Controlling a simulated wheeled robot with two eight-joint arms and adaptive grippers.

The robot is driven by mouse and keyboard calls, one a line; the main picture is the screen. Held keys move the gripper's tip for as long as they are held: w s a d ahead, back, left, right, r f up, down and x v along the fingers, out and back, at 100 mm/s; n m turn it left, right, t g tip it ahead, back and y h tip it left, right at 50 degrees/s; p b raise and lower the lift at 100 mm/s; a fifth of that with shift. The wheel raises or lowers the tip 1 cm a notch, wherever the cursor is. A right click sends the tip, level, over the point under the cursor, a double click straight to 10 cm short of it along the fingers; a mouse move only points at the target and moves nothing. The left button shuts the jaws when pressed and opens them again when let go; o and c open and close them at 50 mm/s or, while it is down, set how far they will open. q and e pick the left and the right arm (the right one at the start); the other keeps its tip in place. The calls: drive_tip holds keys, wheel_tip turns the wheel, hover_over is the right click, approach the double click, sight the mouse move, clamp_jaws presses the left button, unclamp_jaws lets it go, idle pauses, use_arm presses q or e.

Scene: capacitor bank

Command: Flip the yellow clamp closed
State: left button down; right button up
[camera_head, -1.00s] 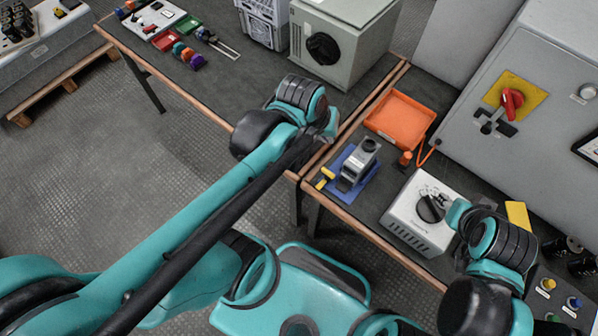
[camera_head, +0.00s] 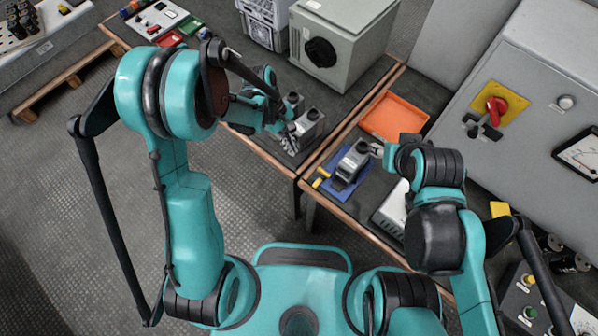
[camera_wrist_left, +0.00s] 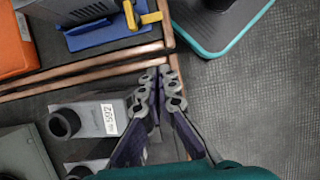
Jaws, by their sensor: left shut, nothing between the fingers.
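The yellow clamp (camera_head: 318,182) sits at the left end of a blue base (camera_head: 340,190) near the front edge of the right-hand table. A grey block with a black round top (camera_head: 352,160) stands on that base. In the left wrist view the yellow clamp (camera_wrist_left: 148,18) is at the top, its handle sticking out from the blue base (camera_wrist_left: 100,36). My left gripper (camera_head: 291,142) is shut and empty over the left table's edge, left of the clamp and apart from it; its fingertips (camera_wrist_left: 165,84) show together. My right gripper (camera_head: 377,150) is near the grey block; its fingers are unclear.
Grey blocks (camera_head: 311,123) stand beside my left gripper. An orange tray (camera_head: 395,117) lies behind the clamp fixture. A white box (camera_head: 391,212) is partly hidden by my right arm. A grey cabinet (camera_head: 540,90) bounds the right side.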

sight(320, 179)
use_arm(q)
drive_tip(key=shift+a+f, duration=0.1)
drive_tip(key=shift+f, duration=0.05)
drive_tip(key=b+x, duration=0.4)
drive_tip(key=x, duration=0.6)
drive_tip(key=shift+f, duration=0.2)
drive_tip(key=s+d, duration=0.2)
drive_tip(key=d, duration=0.1)
drive_tip(key=shift+s+r, duration=0.2)
drive_tip(key=shift+r, duration=0.05)
drive_tip(key=shift+d, duration=0.1)
drive_tip(key=shift+w, duration=0.1)
